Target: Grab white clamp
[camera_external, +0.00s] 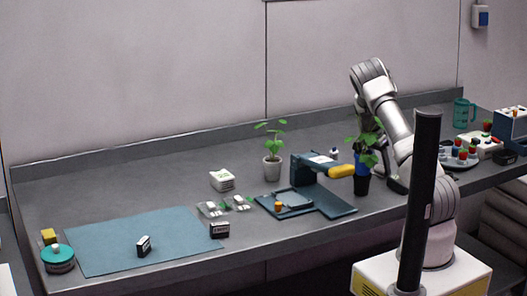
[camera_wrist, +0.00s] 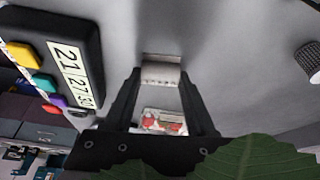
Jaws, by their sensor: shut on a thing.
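My gripper (camera_wrist: 161,80) is shut on a small white ribbed block, which looks like the white clamp (camera_wrist: 162,71), held between its two black fingertips in the wrist view. The clamp's lower part is hidden by the fingers. In the external view my arm bends down to the bench behind a potted plant (camera_external: 364,150), and the gripper is mostly hidden there. I cannot make out the clamp in that view.
A dark device with coloured buttons and a number display (camera_wrist: 65,55) stands left of my gripper. A black ribbed knob (camera_wrist: 309,60) is at the right. Green leaves (camera_wrist: 255,158) cover the lower right. A blue mat (camera_external: 110,240) lies at the bench's left.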

